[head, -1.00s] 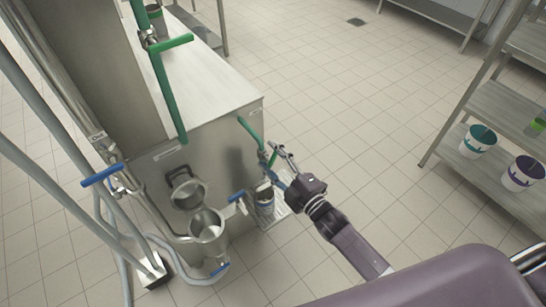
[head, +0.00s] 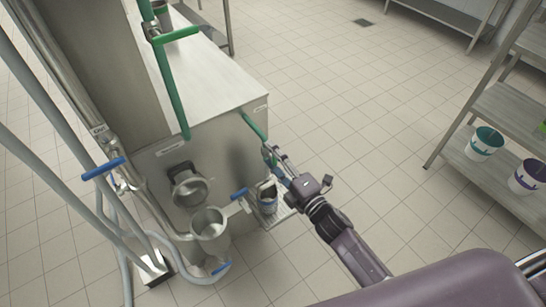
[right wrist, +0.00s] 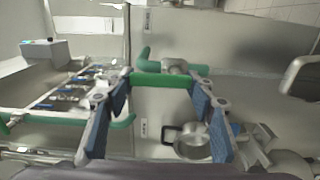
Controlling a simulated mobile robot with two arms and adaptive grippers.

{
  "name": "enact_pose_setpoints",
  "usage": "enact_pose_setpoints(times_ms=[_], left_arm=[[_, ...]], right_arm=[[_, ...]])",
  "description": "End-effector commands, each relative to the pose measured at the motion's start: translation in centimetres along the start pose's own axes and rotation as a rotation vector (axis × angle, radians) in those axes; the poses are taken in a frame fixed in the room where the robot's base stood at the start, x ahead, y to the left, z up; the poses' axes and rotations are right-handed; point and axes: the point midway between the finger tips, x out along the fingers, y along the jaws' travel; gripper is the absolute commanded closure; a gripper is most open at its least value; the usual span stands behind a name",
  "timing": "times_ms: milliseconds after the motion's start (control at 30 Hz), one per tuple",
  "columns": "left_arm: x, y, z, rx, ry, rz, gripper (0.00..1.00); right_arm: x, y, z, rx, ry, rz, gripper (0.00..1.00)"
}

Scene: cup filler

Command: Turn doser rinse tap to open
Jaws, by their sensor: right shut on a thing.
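A green tap handle (right wrist: 165,80) sits at the end of a green pipe (head: 254,126) on the metal machine (head: 215,150). My right gripper (head: 270,158) is at this pipe's lower end, in front of the machine's side. In the right wrist view, the two blue-padded fingers of the right gripper (right wrist: 160,92) stand at the two ends of the green handle, shut on it. In the head view the fingers hide most of the handle. My left gripper is in neither view.
Below the right gripper, a cup (head: 267,197) stands on a drip tray (head: 284,213). A blue handle (head: 239,194) and a steel pot (head: 209,224) are to its left. Another green handle (head: 176,35) is higher up. A shelf with buckets (head: 486,142) stands right, with open floor between.

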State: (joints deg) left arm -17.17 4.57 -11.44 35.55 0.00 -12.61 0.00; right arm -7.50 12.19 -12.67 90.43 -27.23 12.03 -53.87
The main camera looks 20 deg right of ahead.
Motion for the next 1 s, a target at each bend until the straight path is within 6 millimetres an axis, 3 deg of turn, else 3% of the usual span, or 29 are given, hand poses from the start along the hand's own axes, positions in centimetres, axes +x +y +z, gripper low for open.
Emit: enact_pose_setpoints(times_ms=[267, 300, 467, 767, 1000], left_arm=[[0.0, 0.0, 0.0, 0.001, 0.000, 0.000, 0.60], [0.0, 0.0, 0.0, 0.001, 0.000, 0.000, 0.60], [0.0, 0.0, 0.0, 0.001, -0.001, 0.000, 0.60], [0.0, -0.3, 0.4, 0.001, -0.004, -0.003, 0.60], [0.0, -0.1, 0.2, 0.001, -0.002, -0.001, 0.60]], right_arm=[[-0.1, -0.2, 0.0, -0.006, 0.001, -0.003, 0.74], [-0.1, -0.2, 0.0, -0.006, 0.001, -0.004, 0.48], [-0.1, -0.1, 0.0, -0.004, 0.001, -0.003, 0.31], [-0.1, -0.1, 0.0, -0.003, 0.000, -0.002, 0.31], [-3.1, -0.2, 0.0, -0.002, 0.000, -0.004, 0.31]])
